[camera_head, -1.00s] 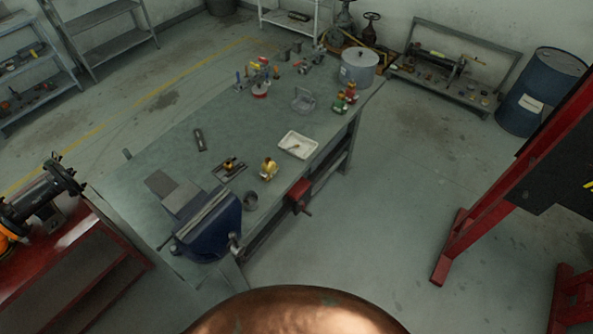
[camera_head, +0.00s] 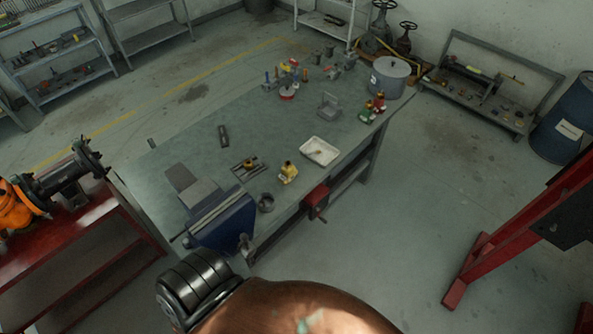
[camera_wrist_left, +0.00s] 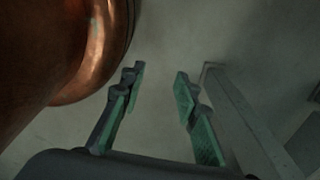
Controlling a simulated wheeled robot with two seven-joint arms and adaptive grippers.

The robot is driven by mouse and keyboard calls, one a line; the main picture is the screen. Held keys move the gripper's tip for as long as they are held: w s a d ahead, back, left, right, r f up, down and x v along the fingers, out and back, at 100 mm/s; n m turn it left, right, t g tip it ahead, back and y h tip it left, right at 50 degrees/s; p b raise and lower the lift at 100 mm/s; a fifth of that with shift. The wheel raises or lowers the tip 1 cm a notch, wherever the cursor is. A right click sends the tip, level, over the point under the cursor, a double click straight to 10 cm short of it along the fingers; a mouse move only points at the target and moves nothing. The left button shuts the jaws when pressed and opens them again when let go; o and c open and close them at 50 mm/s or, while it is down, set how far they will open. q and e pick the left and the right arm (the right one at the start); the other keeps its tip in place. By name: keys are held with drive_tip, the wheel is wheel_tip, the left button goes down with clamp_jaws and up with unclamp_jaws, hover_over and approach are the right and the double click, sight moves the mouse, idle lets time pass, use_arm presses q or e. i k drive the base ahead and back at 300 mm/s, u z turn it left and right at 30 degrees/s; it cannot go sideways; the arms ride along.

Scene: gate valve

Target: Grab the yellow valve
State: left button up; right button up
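A small yellow valve-like piece (camera_head: 288,173) stands on the grey-green workbench (camera_head: 185,145) in the head view, right of the blue vise (camera_head: 224,222). It is small there, so its details are hard to tell. A smaller piece with a yellow-orange top (camera_head: 249,164) sits on a dark flat part to its left. My left gripper (camera_wrist_left: 158,75) shows in the left wrist view, its green-padded fingers apart with nothing between them. The yellow piece is not seen in that view. My right gripper is not in view.
A white tray (camera_head: 320,151) and a dark cup (camera_head: 266,204) are near the yellow piece. A red vise (camera_head: 317,199) juts from the bench's right side. A red cart (camera_head: 85,235) stands left, a red frame (camera_head: 515,225) right. Floor between bench and frame is clear.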

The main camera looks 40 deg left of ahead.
sight(289, 172)
drive_tip(key=z, duration=0.05)
drive_tip(key=i, duration=2.05)
drive_tip(key=u, duration=4.1)
